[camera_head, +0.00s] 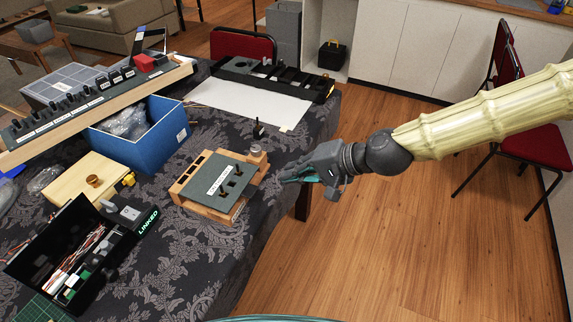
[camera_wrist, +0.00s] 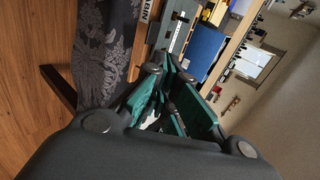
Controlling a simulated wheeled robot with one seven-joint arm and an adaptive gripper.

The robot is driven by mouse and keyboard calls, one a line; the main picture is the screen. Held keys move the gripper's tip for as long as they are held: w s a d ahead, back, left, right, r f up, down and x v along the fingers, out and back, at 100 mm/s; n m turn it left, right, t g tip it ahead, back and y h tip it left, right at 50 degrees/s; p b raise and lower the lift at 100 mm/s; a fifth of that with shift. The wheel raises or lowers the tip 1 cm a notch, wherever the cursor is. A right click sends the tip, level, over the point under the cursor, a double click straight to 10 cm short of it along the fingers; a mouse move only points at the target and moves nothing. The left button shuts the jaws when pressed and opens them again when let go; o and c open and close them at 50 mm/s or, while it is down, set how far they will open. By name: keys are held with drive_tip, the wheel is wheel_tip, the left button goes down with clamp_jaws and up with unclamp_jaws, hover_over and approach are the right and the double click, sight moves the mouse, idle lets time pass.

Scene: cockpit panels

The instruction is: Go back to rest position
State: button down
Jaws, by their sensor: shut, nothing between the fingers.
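My gripper (camera_head: 292,179) is at the end of my arm, which reaches in from the right in the head view. It hangs near the right edge of the table, beside the grey panel with a white label (camera_head: 219,179) on a wooden stand (camera_head: 239,207). Its dark and teal fingers are shut with nothing held. In the wrist view the gripper (camera_wrist: 172,118) points toward the table side, and its fingers hide part of the scene.
The patterned table (camera_head: 262,228) holds a blue box (camera_head: 157,150), a long switch panel (camera_head: 88,108), a black case with wires (camera_head: 75,262) and a wooden box (camera_head: 82,180). Red chairs (camera_head: 545,141) stand at the right. The wooden floor (camera_head: 420,240) right of the table is clear.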

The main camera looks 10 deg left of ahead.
drive_tip(key=s+d+f+g+h+p, duration=0.1)
drive_tip(key=s+d+f+h, duration=0.1)
drive_tip(key=s+d+f, duration=0.6)
drive_tip(key=s+d+f+g+h+p, duration=0.1)
drive_tip(key=s+d+f+h, duration=0.2)
drive_tip(key=f, duration=0.9)
drive_tip(key=s+d+f+g+h+p, duration=0.1)
drive_tip(key=s+d+f+h, duration=0.1)
drive_tip(key=s+d+f, duration=0.6)
drive_tip(key=s+d+f+n+h, duration=0.3)
drive_tip(key=s+d+f, duration=0.3)
drive_tip(key=d+f, duration=0.1)
drive_tip(key=shift+d, duration=0.4)
drive_tip(key=shift+s, duration=0.1)
